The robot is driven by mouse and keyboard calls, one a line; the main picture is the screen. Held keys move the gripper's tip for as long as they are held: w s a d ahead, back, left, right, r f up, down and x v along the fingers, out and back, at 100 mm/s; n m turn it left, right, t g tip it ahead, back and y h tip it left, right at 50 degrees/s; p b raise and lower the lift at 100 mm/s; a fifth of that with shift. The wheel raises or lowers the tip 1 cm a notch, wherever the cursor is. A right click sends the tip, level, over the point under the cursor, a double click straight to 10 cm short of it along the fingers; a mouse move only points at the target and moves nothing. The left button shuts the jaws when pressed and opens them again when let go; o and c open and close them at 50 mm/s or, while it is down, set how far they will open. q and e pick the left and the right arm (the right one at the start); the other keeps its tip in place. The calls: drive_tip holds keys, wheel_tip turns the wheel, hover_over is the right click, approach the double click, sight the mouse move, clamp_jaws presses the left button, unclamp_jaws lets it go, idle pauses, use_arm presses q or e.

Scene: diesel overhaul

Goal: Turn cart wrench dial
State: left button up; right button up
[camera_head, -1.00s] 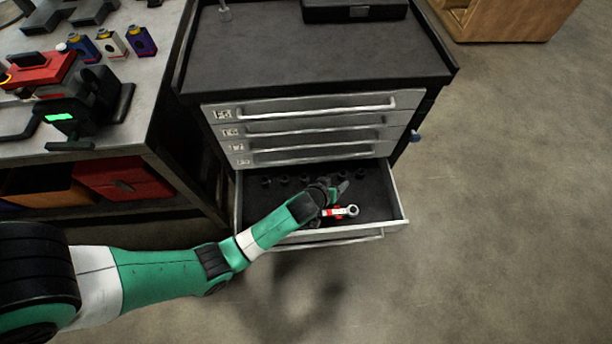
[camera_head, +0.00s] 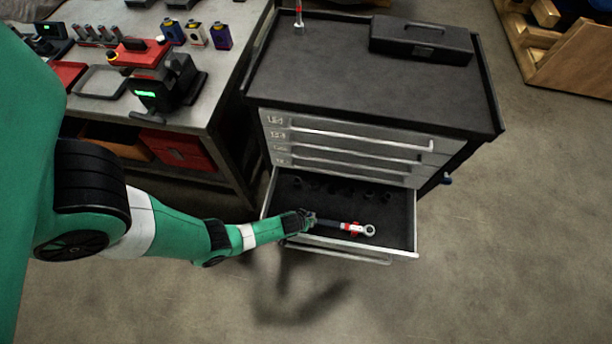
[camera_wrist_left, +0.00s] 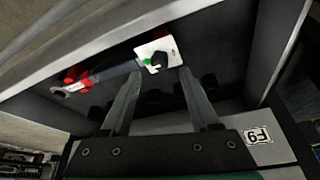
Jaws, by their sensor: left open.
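The wrench (camera_head: 340,226) lies in the open bottom drawer (camera_head: 398,238) of the black cart, near the drawer's front wall. It has a ring head, a red section and a dark shaft. In the left wrist view the wrench (camera_wrist_left: 112,73) ends in a white plate with a black dial knob (camera_wrist_left: 158,58) and a small green mark. My left gripper (camera_head: 308,219) is over the left end of the wrench. In the left wrist view its two fingers (camera_wrist_left: 159,75) are apart, with the dial end just beyond and between the tips. Contact cannot be told. My right gripper is out of view.
Several dark sockets (camera_head: 333,187) stand behind the wrench in the drawer. Closed drawers (camera_head: 350,146) sit above, with a black toolbox (camera_head: 420,40) on the cart top. A workbench (camera_head: 215,95) holding tools stands at the left.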

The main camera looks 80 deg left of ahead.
use_arm(q)
drive_tip(key=b+x, duration=0.2)
drive_tip(key=x, duration=0.2)
drive_tip(key=shift+w+a+f, duration=0.1)
drive_tip(key=shift+f, duration=0.2)
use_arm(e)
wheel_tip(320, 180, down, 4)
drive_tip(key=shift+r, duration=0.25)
use_arm(q)
drive_tip(key=shift+c, duration=0.4)
clamp_jaws()
